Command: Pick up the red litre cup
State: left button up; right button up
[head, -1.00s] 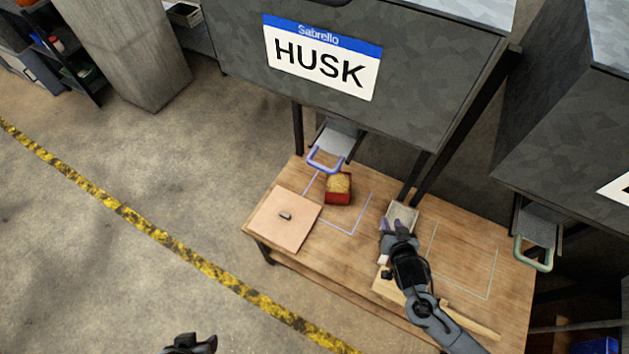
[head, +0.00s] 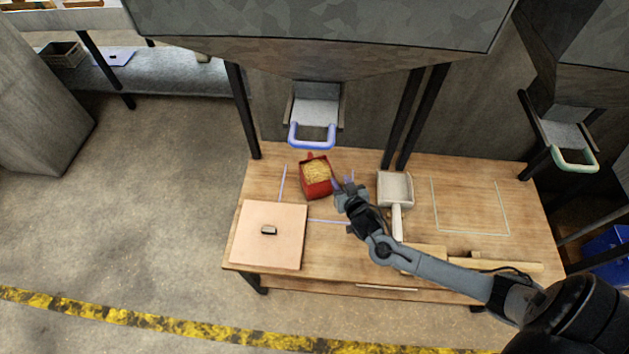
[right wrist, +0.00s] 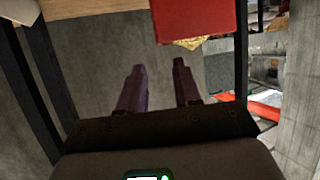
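The red litre cup (head: 318,190) stands on the wooden table under the blue-handled chute and holds yellowish grain (head: 316,172). It lies within the blue outlined square. My right gripper (head: 343,186) is just to the right of the cup, its purple fingers close to the cup's side. In the right wrist view the two fingers (right wrist: 158,85) are spread with nothing between them. The red cup (right wrist: 196,16) shows there at the top, beyond the fingertips. Whether a finger touches the cup cannot be told. My left gripper is out of view.
A pale scoop (head: 394,189) lies right of my right gripper. The blue chute handle (head: 312,143) hangs behind the cup. The white outlined square at right is empty.

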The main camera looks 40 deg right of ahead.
aim_at(330, 166)
jog(key=b+x, duration=0.3)
jog(key=x, duration=0.5)
jog(key=shift+w+d+f, duration=0.15)
jog(key=shift+w+d, duration=0.05)
jog(key=shift+w, duration=0.3)
grip_shut()
